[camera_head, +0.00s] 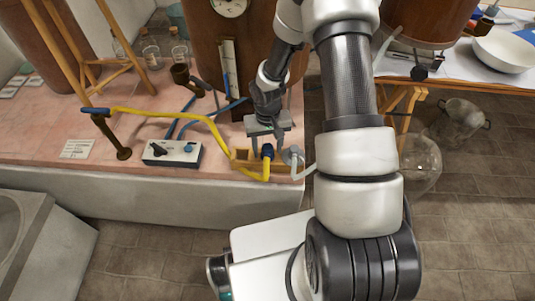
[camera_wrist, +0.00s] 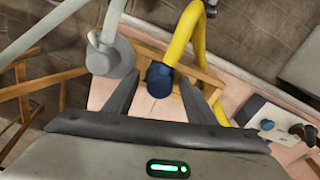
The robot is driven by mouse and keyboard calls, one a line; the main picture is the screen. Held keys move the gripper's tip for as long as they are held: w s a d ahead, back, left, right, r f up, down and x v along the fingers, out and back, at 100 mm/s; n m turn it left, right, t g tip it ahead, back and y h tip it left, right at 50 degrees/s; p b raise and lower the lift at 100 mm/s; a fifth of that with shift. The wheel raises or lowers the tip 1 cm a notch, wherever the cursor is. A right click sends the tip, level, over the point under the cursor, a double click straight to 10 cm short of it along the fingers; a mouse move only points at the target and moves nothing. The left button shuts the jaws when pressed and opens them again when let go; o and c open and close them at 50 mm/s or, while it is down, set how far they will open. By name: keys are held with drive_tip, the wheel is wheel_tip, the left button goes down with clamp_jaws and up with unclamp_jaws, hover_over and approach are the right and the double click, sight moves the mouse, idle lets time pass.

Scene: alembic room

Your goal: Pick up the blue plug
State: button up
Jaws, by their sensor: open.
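The blue plug (camera_head: 267,151) sits at the end of a yellow hose (camera_head: 217,130), near the front edge of the pink-topped bench. In the wrist view the blue plug (camera_wrist: 159,82) shows between the tips of my two dark fingers. My gripper (camera_head: 266,137) is open, just above or around the plug. I cannot tell whether the fingers touch it. The plug's underside is hidden.
A grey plug (camera_head: 293,157) on a pale hose stands close to the right of the blue one. A large brown vessel (camera_head: 215,50) rises behind.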

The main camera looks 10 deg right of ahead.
drive_tip(key=c, duration=1.2)
wheel_tip(320, 180, up, 10)
drive_tip(key=shift+r+p, duration=0.1)
drive_tip(key=shift+p, duration=0.95)
